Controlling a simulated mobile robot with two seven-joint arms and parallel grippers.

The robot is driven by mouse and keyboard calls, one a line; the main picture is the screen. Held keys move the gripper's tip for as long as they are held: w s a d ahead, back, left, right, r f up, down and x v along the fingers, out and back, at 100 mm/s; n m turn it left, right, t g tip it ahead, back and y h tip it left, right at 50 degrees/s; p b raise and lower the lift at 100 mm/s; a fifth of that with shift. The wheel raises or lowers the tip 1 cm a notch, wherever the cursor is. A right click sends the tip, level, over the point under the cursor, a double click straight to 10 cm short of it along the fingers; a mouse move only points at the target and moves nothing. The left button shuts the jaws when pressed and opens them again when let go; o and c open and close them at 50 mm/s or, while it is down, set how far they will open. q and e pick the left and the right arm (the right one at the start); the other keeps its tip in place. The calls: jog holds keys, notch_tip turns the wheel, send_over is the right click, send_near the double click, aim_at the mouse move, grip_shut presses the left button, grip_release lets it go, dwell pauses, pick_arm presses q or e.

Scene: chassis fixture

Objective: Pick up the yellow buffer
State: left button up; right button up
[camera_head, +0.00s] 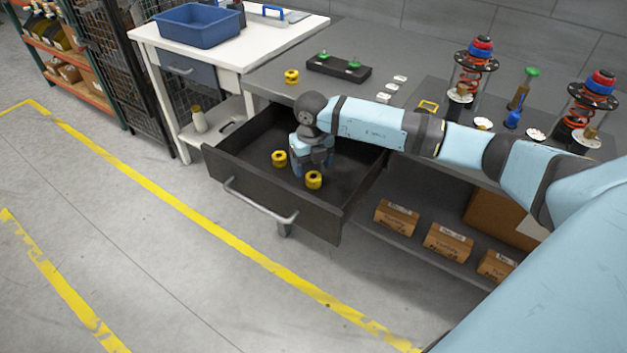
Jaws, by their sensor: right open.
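Two yellow buffers lie in the open dark drawer (255,190): one (279,158) just left of my right gripper and one (314,179) just in front of it. A third yellow buffer (291,77) stands on the grey bench top behind the drawer. My right gripper (312,168) points down into the drawer, open, close to the two buffers. I see nothing held in it, but its wrist and body partly hide the space between its fingers. My left gripper is not in view.
A black block with green-topped parts (338,66) and spring assemblies (473,70) stand on the bench. A blue bin (198,25) sits on the white table. Cardboard boxes (448,242) lie on the shelf below. The drawer's walls surround my right gripper.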

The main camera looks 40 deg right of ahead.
aim_at(314, 178)
jog(key=f, duration=0.5)
jog(key=shift+s+d+f+b, duration=0.1)
jog(key=shift+s+d+b, duration=0.05)
jog(key=shift+d+b, duration=0.15)
jog(key=shift+c, duration=0.5)
jog(key=c, duration=0.9)
